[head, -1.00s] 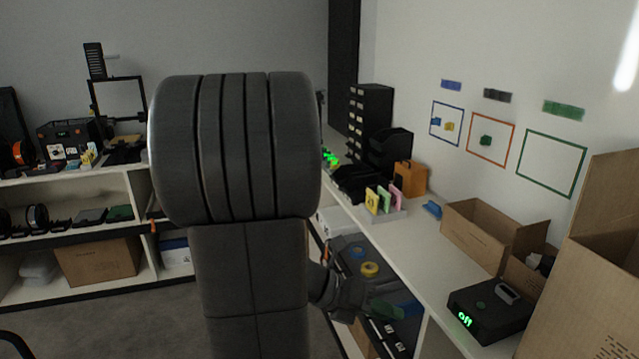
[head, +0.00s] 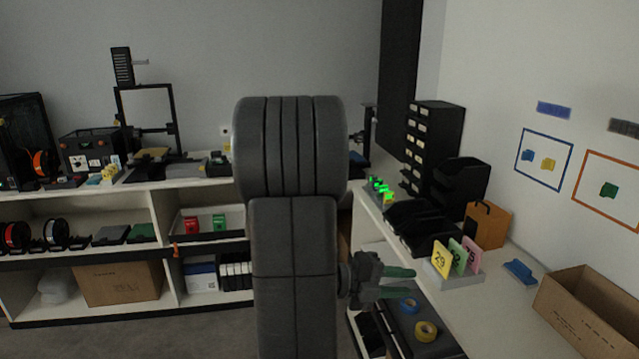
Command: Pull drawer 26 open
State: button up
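A tall black drawer cabinet (head: 439,135) stands on the right-hand counter against the wall. Its column of small drawers carries pale labels on the left-facing front. The labels are too small to read, so I cannot tell which drawer is 26. No drawer is visibly pulled out. My gripper (head: 408,282) is below and left of the cabinet in the picture, well apart from it, over the lower shelf by the counter's front. Its two greenish fingers point right and look spread, with nothing seen between them. My arm hides part of the room's middle.
Black trays (head: 420,222), a holder with numbered cards (head: 457,272), an orange box (head: 487,224) and an open carton (head: 590,312) stand on the right counter (head: 510,300). Blue and yellow tape rolls (head: 426,331) lie below. Grey floor is free at lower left.

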aim_at(409, 156)
jog(key=i, duration=1.65)
jog(key=i+z, duration=0.2)
jog(key=i, duration=0.3)
jog(key=i+j+z, duration=0.25)
jog(key=i, duration=0.3)
jog(key=i+j+z, duration=0.2)
jog(key=i, duration=0.3)
